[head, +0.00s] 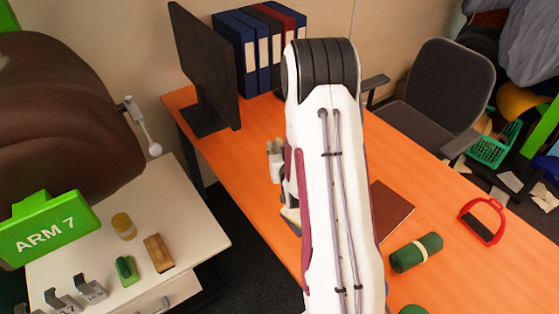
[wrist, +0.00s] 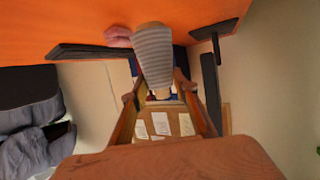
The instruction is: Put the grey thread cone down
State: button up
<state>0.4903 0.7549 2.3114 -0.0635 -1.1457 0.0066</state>
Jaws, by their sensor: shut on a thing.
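The grey thread cone (wrist: 153,60) shows in the wrist view as a finely ribbed grey body with a pale tip. My gripper (wrist: 158,88) is shut on it, with a brown finger on each side. The cone's ribbed part sticks out beyond the fingertips, against the orange table (wrist: 270,14). I cannot tell whether the cone touches the table. In the head view my white arm hides most of the gripper and the table (head: 460,215) around it. Pale grey shapes show just left of the arm, too small to identify surely.
A monitor (head: 207,75) and several binders (head: 252,50) stand at the table's back. A brown flat item (head: 390,208), green roll (head: 416,252) and red stirrup-like piece (head: 484,220) lie right of my arm. A pink thing (wrist: 118,36) lies near the cone in the wrist view.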

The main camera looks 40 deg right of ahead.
jog(key=shift+f, duration=0.7)
jog(key=shift+f, duration=0.1)
jog(key=shift+f, duration=1.95)
jog(key=shift+f, duration=0.15)
jog(key=o, duration=1.2)
jog(key=shift+c, duration=0.2)
jog(key=shift+s, duration=0.1)
jog(key=v, duration=0.7)
jog(key=shift+s, duration=0.2)
jog(key=shift+w+a+r, duration=0.1)
jog(key=shift+r, duration=0.2)
